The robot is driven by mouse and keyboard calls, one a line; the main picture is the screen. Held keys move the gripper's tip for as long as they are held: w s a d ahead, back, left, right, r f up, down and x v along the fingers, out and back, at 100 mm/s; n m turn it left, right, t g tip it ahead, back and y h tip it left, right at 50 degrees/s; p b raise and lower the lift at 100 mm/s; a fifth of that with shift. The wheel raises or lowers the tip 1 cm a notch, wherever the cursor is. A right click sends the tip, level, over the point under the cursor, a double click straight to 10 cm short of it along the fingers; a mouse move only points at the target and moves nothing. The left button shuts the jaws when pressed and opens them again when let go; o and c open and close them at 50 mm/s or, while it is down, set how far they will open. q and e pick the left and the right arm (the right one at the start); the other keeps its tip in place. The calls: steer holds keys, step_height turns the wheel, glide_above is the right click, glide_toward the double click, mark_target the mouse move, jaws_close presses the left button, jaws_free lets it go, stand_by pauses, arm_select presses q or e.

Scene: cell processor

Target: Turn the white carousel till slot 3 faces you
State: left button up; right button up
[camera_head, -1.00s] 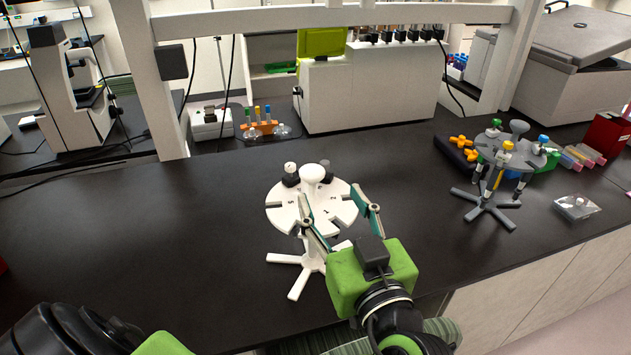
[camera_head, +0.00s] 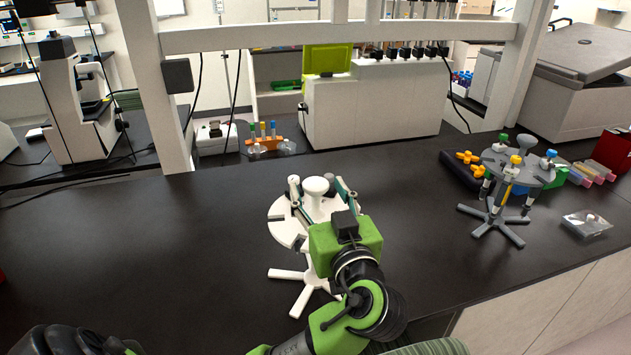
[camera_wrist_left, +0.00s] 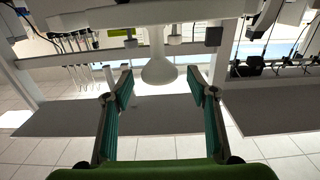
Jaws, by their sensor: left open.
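The white carousel (camera_head: 284,225) stands upright on its star-shaped base on the black bench, with a round disc and a white knob (camera_head: 314,185) on top. My left gripper (camera_head: 318,193) is open, its two fingers on either side of the knob. The left wrist view shows the knob (camera_wrist_left: 159,70) between the open fingertips (camera_wrist_left: 160,88), with gaps on both sides. My gripper body covers the disc's near right part. I cannot read the slot numbers now, so which slot faces me cannot be told. My right gripper is not in view.
A grey carousel (camera_head: 520,175) with colour-capped tubes stands to the right, near a clear packet (camera_head: 586,224). An orange tube rack (camera_head: 264,143) and a white machine (camera_head: 370,105) stand behind. The bench left of the white carousel is clear.

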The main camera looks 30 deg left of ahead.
arm_select(q)
steer(key=shift+x, duration=1.45)
jaws_close()
